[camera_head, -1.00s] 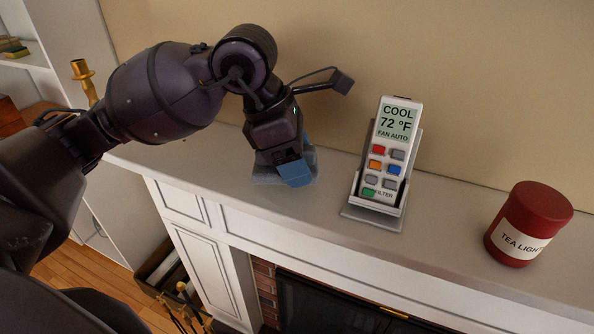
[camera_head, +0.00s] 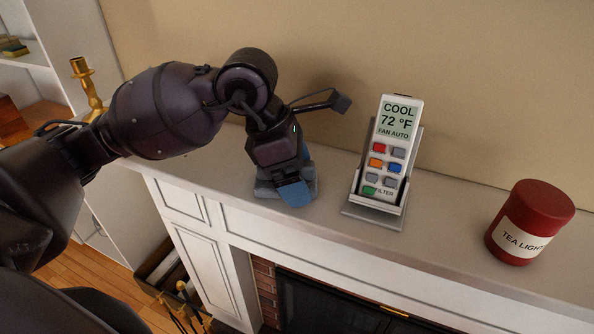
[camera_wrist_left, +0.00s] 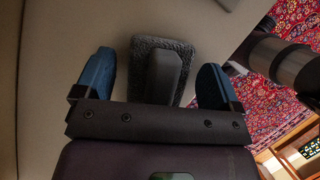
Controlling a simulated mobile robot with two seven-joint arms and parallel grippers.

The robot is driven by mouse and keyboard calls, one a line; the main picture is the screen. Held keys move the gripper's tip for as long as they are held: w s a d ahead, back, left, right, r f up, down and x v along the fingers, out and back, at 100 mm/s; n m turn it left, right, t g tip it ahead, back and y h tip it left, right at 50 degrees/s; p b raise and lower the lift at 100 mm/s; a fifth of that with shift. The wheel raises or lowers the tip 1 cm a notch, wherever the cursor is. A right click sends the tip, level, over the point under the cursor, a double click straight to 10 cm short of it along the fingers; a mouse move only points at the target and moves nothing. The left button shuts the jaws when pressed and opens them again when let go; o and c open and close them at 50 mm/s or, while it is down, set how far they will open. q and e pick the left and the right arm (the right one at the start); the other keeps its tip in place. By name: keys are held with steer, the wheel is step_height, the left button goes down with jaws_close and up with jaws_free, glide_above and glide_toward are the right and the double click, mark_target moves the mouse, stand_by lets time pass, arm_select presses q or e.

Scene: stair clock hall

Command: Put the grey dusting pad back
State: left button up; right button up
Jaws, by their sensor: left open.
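The grey dusting pad (camera_head: 266,189) lies on the mantel shelf, left of the remote in its holder, mostly hidden behind my gripper in the head view. In the left wrist view the pad (camera_wrist_left: 177,47) shows a rough, dark grey base with a smooth raised handle (camera_wrist_left: 163,75). My left gripper (camera_head: 293,178) points down over it, open. In the left wrist view its blue fingers (camera_wrist_left: 155,84) stand on either side of the handle, with gaps on both sides. My right gripper is not in view.
A white remote (camera_head: 388,150) stands in its holder (camera_head: 372,216) close to the right of the gripper. A red tea light tin (camera_head: 528,222) stands farther right. A brass candlestick (camera_head: 88,88) is at the left. The shelf's front edge drops to the fireplace.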

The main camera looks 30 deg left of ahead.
arm_select(q)
steer(key=shift+r, duration=0.25)
steer(key=v, duration=1)
steer(key=shift+a+r, duration=0.1)
steer(key=shift+r, duration=0.25)
steer(key=shift+s+a+r, duration=0.15)
steer(key=shift+r, duration=0.4)
